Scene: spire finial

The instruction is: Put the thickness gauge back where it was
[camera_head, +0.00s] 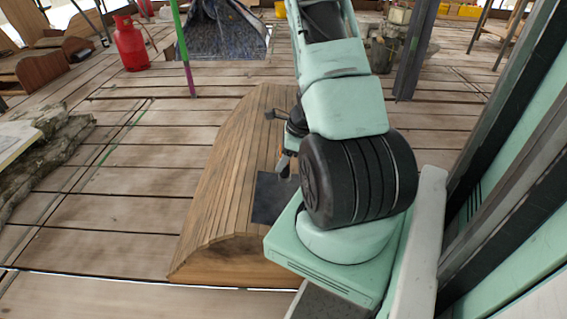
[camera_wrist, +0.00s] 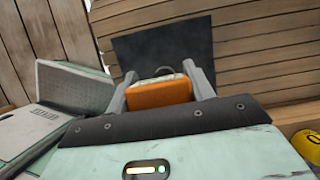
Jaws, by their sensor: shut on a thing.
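The thickness gauge, an orange block with a pale, rounded grey part behind it (camera_wrist: 158,94), is between the two grey fingers of my gripper (camera_wrist: 160,72) in the wrist view. My gripper is shut on it. A dark square mat (camera_wrist: 160,42) lies just beyond the fingertips. In the head view the same mat (camera_head: 271,200) lies on a curved slatted wooden piece (camera_head: 215,200), and my gripper (camera_head: 284,163) is beside and just above it, largely hidden by my arm. I cannot tell whether the gauge touches the mat.
A yellow object (camera_wrist: 310,143) with a dark mark shows at the wrist view's right edge. In the head view, a red gas cylinder (camera_head: 131,43) and a green and purple pole (camera_head: 181,45) stand farther back. Open plank floor (camera_head: 110,220) lies left of the wooden piece.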

